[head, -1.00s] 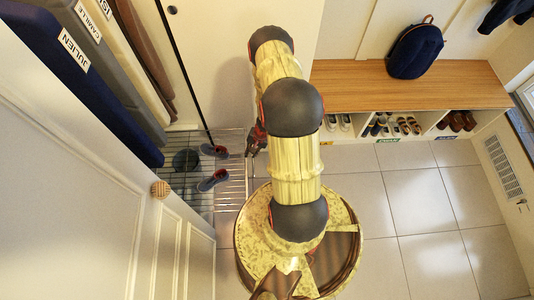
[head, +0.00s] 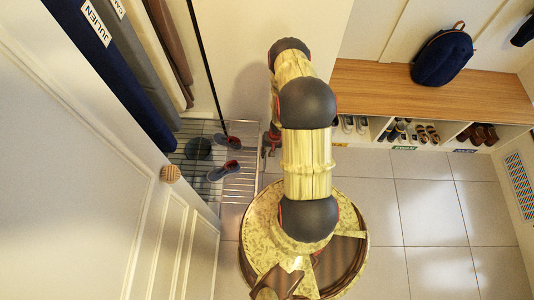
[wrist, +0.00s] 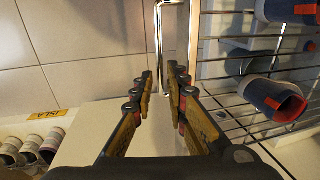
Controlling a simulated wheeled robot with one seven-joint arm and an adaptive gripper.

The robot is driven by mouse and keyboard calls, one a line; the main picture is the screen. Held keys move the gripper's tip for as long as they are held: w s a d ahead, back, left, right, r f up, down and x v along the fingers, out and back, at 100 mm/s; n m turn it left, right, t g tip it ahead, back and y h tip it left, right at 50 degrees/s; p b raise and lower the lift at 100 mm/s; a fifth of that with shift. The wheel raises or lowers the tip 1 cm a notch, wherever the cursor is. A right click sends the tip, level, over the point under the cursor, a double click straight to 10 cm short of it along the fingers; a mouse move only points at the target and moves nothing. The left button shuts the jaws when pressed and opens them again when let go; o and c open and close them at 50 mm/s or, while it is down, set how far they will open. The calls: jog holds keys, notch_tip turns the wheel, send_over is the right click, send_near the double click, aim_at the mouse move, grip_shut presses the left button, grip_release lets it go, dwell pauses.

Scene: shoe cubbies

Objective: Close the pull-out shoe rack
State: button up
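The pull-out shoe rack (head: 240,186) is a low metal wire rack, drawn out from the tall cabinet at the left. Two grey-blue shoes with red trim (head: 222,171) lie on it, beside a dark round item (head: 198,148). In the wrist view the rack's wires (wrist: 222,98) and the shoes (wrist: 272,101) show at the right. A shiny metal handle bar (wrist: 159,22) runs along the rack's front edge. My gripper (wrist: 162,80) is at this bar, its fingers apart with a gap between them. The bar's lower end reaches the gap; contact is unclear.
A white door with a round knob (head: 170,173) stands close at the left. A wooden bench (head: 390,92) with shoe cubbies and a blue backpack (head: 441,58) is at the back right. The tiled floor (head: 430,210) at the right is clear.

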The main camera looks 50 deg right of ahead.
aim_at(211, 153)
jog(key=shift+c, duration=1.2)
grip_shut()
jog(key=shift+s+f, duration=0.1)
jog(key=shift+a, duration=0.1)
jog(key=shift+w+a, duration=0.2)
jog(key=w+a, duration=0.6)
jog(key=w, duration=0.1)
jog(key=w+a+b, duration=0.1)
jog(key=w+a, duration=0.5)
jog(key=w, duration=0.1)
jog(key=w+a+b, duration=0.1)
jog(key=w+a, duration=0.5)
jog(key=w, duration=0.1)
jog(key=shift+a+f, duration=0.1)
jog(key=shift+f, duration=0.05)
jog(key=shift+w+a, duration=0.1)
